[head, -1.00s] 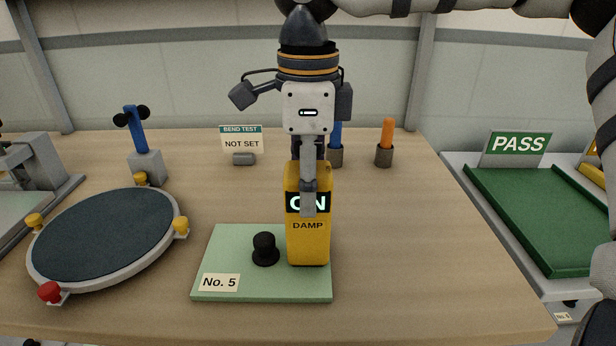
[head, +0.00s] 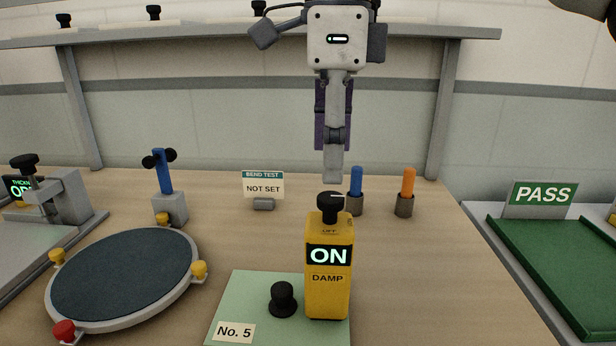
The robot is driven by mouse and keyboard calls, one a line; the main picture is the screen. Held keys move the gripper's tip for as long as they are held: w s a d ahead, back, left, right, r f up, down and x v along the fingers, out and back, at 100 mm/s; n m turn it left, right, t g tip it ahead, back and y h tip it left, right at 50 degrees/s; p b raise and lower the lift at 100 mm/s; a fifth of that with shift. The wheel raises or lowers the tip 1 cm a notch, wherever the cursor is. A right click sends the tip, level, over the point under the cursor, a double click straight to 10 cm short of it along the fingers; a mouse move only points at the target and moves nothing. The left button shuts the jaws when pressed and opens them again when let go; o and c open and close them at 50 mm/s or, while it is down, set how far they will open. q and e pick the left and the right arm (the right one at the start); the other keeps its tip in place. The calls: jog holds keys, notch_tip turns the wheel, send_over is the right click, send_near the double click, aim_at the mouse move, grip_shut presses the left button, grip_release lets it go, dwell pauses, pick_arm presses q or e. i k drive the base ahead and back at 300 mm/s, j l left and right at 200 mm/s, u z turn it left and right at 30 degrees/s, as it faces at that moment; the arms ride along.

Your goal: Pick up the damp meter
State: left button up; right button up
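The damp meter (head: 328,262) is a yellow upright box with a lit "ON" display, a "DAMP" label and a black knob (head: 330,205) on top. It stands on the right part of the pale green No. 5 plate (head: 243,296), beside a black peg (head: 283,300). My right gripper (head: 334,178) points down above and apparently behind the knob, apart from the meter. I see its fingers nearly in line, one in front of the other, so their gap is hidden. Nothing shows held in it. My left gripper is out of view.
A round dark plate (head: 125,275) with yellow and red knobs lies left. A blue-topped stand (head: 170,195), a "NOT SET" sign (head: 263,188), a blue-handled tool (head: 355,185) and an orange-handled tool (head: 407,190) stand behind. A green PASS tray (head: 555,265) is right. Tabletop right of the meter is clear.

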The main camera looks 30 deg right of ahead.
aim_at(328, 270)
jog(key=k, duration=1.5)
